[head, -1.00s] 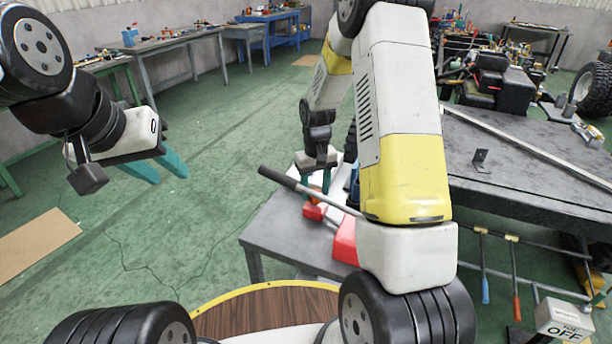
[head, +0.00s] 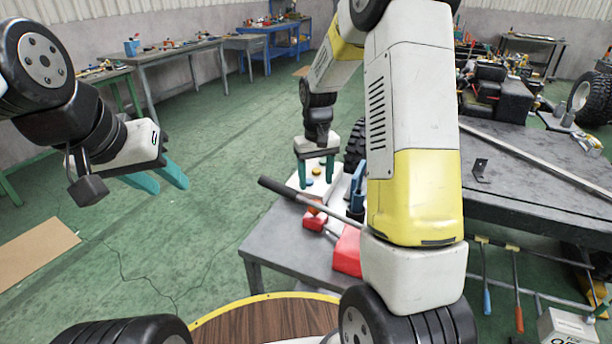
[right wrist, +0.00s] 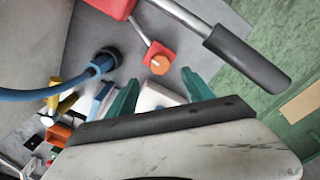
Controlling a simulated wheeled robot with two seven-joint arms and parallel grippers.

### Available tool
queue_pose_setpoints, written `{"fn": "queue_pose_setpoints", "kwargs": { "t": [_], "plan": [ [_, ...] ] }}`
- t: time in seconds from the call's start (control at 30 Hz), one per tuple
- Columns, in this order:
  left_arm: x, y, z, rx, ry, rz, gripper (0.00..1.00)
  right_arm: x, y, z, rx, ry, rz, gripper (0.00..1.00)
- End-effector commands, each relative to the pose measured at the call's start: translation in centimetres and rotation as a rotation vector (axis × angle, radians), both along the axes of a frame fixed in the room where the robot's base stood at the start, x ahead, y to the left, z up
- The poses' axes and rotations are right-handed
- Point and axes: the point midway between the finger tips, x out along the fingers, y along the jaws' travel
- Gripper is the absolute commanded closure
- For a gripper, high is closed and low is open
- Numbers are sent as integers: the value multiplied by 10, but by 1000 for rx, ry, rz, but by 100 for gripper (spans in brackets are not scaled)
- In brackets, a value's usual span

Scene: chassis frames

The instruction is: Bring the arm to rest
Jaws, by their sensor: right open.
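My right gripper (head: 317,184) hangs pointing down over the left end of the grey workbench, above and behind a small red box with an orange button (head: 314,212). Its teal fingers are apart and hold nothing. In the right wrist view the open fingers (right wrist: 161,77) point toward the red box with its orange button (right wrist: 160,64), and a white block (right wrist: 160,97) shows between and beyond them. My left gripper (head: 160,182) is over open floor at the left, its teal fingers apart and empty. My right arm's upper links hide part of the bench.
A lever with a dark grip (head: 290,193) slants across the bench near the right gripper, beside a larger red block (head: 347,252). A blue-and-black connector with a cable (right wrist: 103,62) lies close by. The dark table (head: 530,180) is at the right.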

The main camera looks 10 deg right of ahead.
Motion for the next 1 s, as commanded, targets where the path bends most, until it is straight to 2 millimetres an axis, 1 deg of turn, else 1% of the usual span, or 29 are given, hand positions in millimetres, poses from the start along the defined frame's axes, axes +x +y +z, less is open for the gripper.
{"fn": "queue_pose_setpoints", "kwargs": {
  "t": [0.27, 0.33, 0.37, 0.47, 0.57, 0.6, 0.67, 0.7, 0.77, 0.8, 0.87, 0.9, 0.97, 1.0],
  "plan": [
    [0, 0, 0, 0, 0, 0, 64, 0, 0, 1, 0, 0, 0, 40],
    [0, 0, 0, 0, 0, 0, 64, -1, 0, 4, 2, -5, -1, 40],
    [0, 0, 0, 0, 0, 0, 64, -2, 0, 8, 4, -9, -3, 40],
    [0, 0, 0, 0, 0, 0, 64, -11, 0, 30, 18, -42, -12, 40],
    [0, 0, 0, 0, 0, 0, 64, -30, 1, 65, 41, -96, -28, 40],
    [0, 0, 0, 0, 0, 0, 64, -40, 2, 80, 54, -121, -35, 40],
    [0, 0, 0, 0, 0, 0, 64, -56, 2, 101, 71, -160, -45, 40],
    [0, 0, 0, 0, 0, 0, 64, -68, 3, 114, 83, -185, -51, 40],
    [0, 0, 0, 0, 0, 0, 64, -86, 5, 132, 100, -223, -60, 40],
    [0, 0, 0, 0, 0, 0, 64, -98, 5, 143, 111, -248, -65, 40],
    [0, 0, 0, 0, 0, 0, 64, -117, 7, 157, 128, -286, -72, 40],
    [0, 0, 0, 0, 0, 0, 64, -130, 8, 166, 139, -311, -78, 40],
    [0, 0, 0, 0, 0, 0, 64, -149, 9, 176, 155, -347, -84, 40],
    [0, 0, 0, 0, 0, 0, 64, -162, 10, 182, 165, -372, -89, 40]
  ]
}}
